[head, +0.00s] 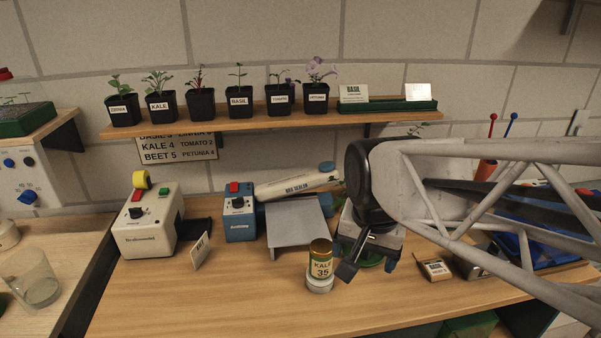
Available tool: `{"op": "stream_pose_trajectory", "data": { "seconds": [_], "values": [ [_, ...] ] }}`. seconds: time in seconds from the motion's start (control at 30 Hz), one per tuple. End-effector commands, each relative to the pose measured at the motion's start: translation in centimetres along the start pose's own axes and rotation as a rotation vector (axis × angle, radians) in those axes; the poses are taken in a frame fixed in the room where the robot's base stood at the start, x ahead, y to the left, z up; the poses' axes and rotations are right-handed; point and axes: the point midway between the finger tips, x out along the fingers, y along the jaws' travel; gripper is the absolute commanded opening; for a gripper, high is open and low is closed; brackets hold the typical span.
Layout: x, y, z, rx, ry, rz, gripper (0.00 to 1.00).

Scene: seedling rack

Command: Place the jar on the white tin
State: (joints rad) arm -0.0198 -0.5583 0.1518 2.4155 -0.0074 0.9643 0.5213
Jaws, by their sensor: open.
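The jar (320,262) has a gold lid and a label reading KALE 35. It stands upright on a low, round white tin (320,286) on the wooden bench, in the middle of the head view. The tin's rim shows just under the jar. My gripper (368,268) is open and empty, just right of the jar, with its fingers pointing down. The nearer finger is close to the jar's right side; I cannot tell whether it touches. Behind the gripper, a green round thing on the bench is partly hidden.
A grey metal stand (296,232) is behind the jar. A blue device (240,222) and a cream device (148,228) stand left, with a small card (201,251). A small labelled box (434,268) lies right. The bench (230,300) is clear in front. Potted seedlings line a shelf (220,126) above.

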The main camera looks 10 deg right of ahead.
Motion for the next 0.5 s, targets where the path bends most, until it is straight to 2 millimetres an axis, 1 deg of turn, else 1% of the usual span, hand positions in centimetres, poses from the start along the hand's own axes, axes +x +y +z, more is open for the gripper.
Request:
{"op": "stream_pose_trajectory", "data": {
  "seconds": [0.1,0.2,0.33,0.5],
  "values": [
    [-0.3,1.3,1.6,-0.167,0.024,-0.008,0.83],
    [-0.4,2.2,2.6,-0.29,0.04,-0.01,0.83],
    [-0.3,2.9,3.6,-0.405,0.055,-0.01,0.83],
    [-0.3,3.3,4.1,-0.474,0.064,-0.009,0.83]
  ]
}}
